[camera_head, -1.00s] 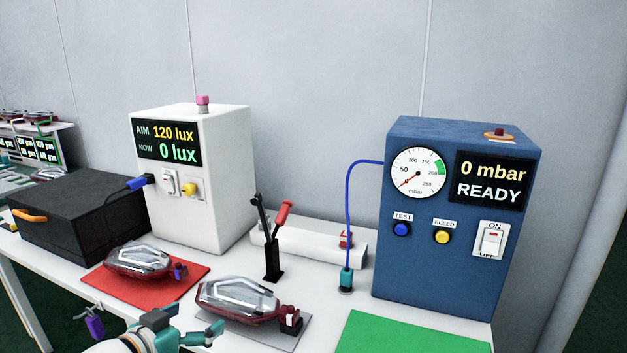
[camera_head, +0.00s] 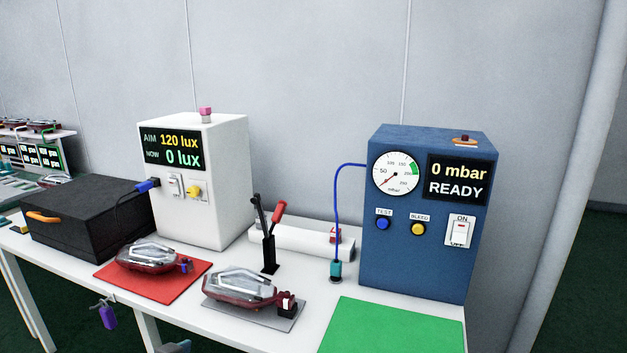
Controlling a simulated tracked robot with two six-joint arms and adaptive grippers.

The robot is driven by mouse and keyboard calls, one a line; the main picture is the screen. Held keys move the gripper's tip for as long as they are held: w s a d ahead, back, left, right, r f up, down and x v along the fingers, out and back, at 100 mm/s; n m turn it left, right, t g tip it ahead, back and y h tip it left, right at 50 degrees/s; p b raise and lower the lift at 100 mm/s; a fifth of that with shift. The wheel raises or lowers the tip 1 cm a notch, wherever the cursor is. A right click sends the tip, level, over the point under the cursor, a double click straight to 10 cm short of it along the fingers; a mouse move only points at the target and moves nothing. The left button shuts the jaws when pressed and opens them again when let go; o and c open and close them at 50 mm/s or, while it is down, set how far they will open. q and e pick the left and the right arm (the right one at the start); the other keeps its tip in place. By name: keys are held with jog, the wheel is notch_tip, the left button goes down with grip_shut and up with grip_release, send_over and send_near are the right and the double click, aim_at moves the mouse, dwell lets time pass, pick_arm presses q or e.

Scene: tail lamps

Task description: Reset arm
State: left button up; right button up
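Neither fingertip pair shows in the head view now. A small grey-teal piece of my arm (camera_head: 174,347) shows at the bottom edge, left of the middle; its gripper state cannot be seen. One tail lamp (camera_head: 152,258) lies on the red mat (camera_head: 185,287). Another tail lamp (camera_head: 238,287) lies on the grey plate (camera_head: 285,322), with a dark and red connector block (camera_head: 287,304) at its right end. Both lamps stand apart from any gripper in view.
A white lux box (camera_head: 222,180) reads 0 lux, beside a black box (camera_head: 85,225). A blue tester (camera_head: 415,265) reads 0 mbar, READY. A lever clamp (camera_head: 268,250) stands between them. The green mat (camera_head: 390,330) is bare. A purple tag (camera_head: 107,317) hangs at the table's front edge.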

pick_arm(q)
jog(key=s+d+f+n+g+p, duration=0.2)
jog(key=s+d+f+g+p, duration=0.1)
jog(key=s+f, duration=0.3)
jog(key=s+d+f+n+g+p, duration=0.1)
jog(key=s+d+f+g+p, duration=0.2)
jog(key=f, duration=0.5)
jog(key=s+d+f+n+g, duration=0.1)
jog(key=s+f, duration=0.3)
jog(key=s, duration=0.4)
jog(key=s+d+f+n+g+y+p, duration=0.1)
jog(key=s+f+g, duration=0.2)
jog(key=s+f, duration=0.2)
jog(key=s, duration=0.3)
jog(key=shift+s+d+f+n+g, duration=0.2)
jog(key=shift+s+f+n+g, duration=0.1)
jog(key=shift+n, duration=0.1)
jog(key=shift+w, duration=0.1)
